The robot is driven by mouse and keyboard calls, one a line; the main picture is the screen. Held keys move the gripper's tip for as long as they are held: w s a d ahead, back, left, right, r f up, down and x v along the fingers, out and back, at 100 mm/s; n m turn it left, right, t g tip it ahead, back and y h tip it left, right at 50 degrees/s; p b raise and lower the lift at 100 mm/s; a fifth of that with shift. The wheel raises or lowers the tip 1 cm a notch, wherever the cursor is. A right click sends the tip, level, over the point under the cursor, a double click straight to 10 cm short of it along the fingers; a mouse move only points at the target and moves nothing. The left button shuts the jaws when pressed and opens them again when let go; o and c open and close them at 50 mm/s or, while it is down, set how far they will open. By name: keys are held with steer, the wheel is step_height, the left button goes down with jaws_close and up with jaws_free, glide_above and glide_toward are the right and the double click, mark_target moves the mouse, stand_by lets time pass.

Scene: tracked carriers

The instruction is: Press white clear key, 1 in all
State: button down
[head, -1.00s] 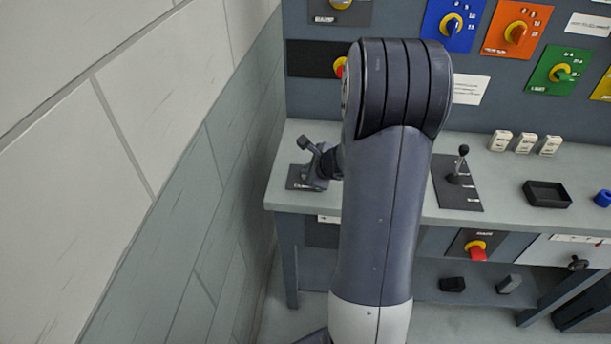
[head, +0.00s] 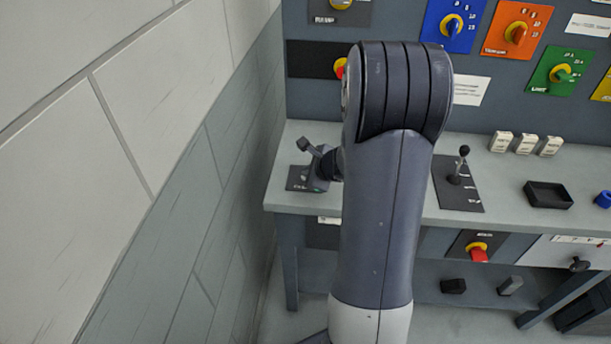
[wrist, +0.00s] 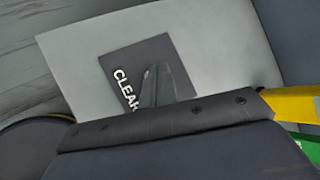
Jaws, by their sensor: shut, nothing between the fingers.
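A dark plate (head: 295,184) lies on the left end of the grey bench, and the wrist view shows it closely (wrist: 148,52), with the white word "CLEAR" on it. I cannot make out the white clear key; my gripper covers part of the plate. My gripper (head: 318,183) points down at the plate from behind my arm, and its fingers also show in the wrist view (wrist: 158,82). The fingers are shut and empty, over the plate beside the lettering. I cannot tell whether the tips touch anything.
A wall (head: 150,150) stands close on the left. A lever on a dark plate (head: 457,182), three white blocks (head: 526,144) and a black tray (head: 548,195) are to the right on the bench (head: 510,208). A panel with coloured knobs rises behind.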

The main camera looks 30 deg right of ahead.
steer(key=shift+r+p, duration=0.45)
steer(key=shift+r, duration=0.3)
step_height(320, 180, up, 5)
steer(key=p, duration=0.4)
steer(key=shift+r, duration=0.1)
stand_by(0.6)
